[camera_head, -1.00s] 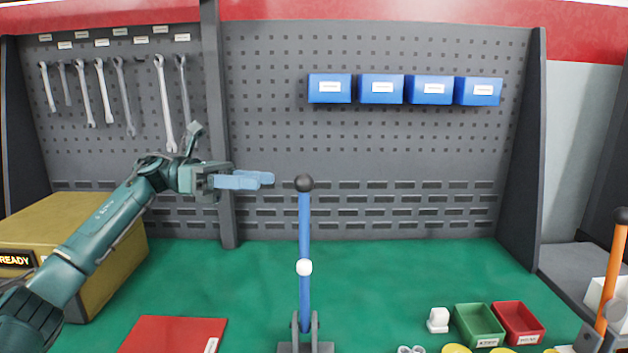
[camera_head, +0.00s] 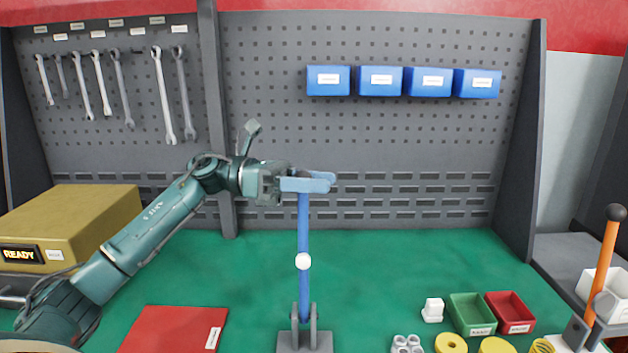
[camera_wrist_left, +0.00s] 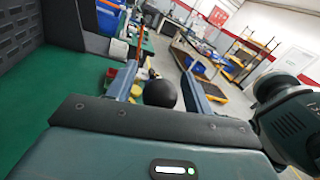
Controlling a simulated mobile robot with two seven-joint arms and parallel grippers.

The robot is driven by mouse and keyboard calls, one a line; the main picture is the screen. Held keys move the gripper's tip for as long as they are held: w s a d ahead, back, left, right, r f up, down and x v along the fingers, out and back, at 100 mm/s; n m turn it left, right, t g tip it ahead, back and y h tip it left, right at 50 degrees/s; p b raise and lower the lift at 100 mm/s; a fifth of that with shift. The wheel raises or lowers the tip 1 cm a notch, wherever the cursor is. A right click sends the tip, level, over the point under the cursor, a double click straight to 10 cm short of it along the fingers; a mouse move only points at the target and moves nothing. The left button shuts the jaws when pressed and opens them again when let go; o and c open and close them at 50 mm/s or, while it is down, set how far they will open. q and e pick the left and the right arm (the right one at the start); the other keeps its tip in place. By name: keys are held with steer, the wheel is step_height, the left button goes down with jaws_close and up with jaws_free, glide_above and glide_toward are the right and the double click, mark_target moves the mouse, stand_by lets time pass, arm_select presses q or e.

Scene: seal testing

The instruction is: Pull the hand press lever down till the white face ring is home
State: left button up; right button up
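A blue lever (camera_head: 304,225) stands upright in a grey forked base (camera_head: 305,340), with a white ball partway up. My left gripper (camera_head: 308,183) is at its top, with the fingers over the black knob, which is mostly hidden in the head view. In the left wrist view the black knob (camera_wrist_left: 160,93) sits between the two blue fingers (camera_wrist_left: 160,88), which are apart, with a gap visible on its right side. A second lever, orange (camera_head: 603,265) with a black knob, stands at the far right. I cannot make out the white face ring. My right gripper is not in view.
A red mat (camera_head: 172,330) lies front left, beside a yellow box (camera_head: 75,225) with a READY display. Green (camera_head: 472,315) and red (camera_head: 510,312) trays, a small white part (camera_head: 433,310) and yellow rings (camera_head: 450,343) lie front right. Green table behind the lever is clear.

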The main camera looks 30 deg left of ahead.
arm_select(q)
jaws_close()
stand_by(0.3)
